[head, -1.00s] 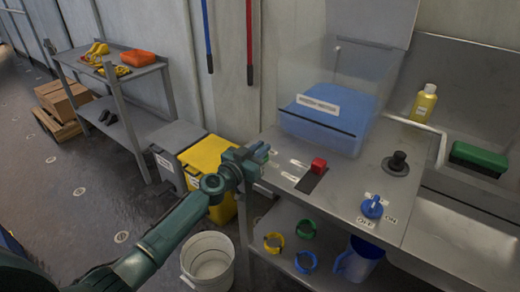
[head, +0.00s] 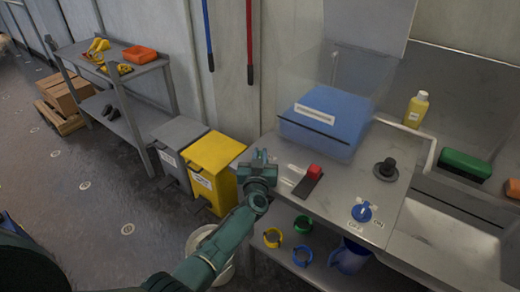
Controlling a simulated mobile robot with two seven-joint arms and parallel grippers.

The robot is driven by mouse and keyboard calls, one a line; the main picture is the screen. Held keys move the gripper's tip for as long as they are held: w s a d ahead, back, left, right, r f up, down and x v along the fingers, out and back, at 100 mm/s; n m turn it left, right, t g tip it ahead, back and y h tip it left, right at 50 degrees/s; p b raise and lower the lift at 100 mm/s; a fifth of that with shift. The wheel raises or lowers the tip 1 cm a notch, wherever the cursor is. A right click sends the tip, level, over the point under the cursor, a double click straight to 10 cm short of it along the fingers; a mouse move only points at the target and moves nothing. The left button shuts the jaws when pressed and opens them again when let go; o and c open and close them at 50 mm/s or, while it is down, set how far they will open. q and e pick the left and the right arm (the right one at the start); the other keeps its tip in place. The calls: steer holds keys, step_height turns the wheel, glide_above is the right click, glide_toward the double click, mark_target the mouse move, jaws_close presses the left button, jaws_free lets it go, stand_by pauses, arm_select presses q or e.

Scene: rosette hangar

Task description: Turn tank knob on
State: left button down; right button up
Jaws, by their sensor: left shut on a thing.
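The blue tank knob (head: 364,212) sits on the metal counter (head: 325,212) near its front right, with an OFF label below it and an ON label to its lower right. I cannot tell which label it points to. A clear tank (head: 316,130) with blue contents stands at the back of the counter. My left gripper (head: 262,157) is at the counter's left edge, well left of the knob and apart from it. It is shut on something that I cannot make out. My right gripper is out of view.
A red switch (head: 314,171) and a black knob (head: 386,169) are on the counter. A yellow bottle (head: 416,109) and green sponge (head: 465,165) are by the sink. Colored rings (head: 303,225) and a blue jug (head: 349,256) are below. Yellow (head: 212,168) and grey bins stand left.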

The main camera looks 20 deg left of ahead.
arm_select(q)
steer(key=shift+n+y, duration=0.6)
steer(key=shift+y, duration=0.3)
steer(key=c, duration=1.4)
jaws_free()
steer(key=shift+c, duration=0.2)
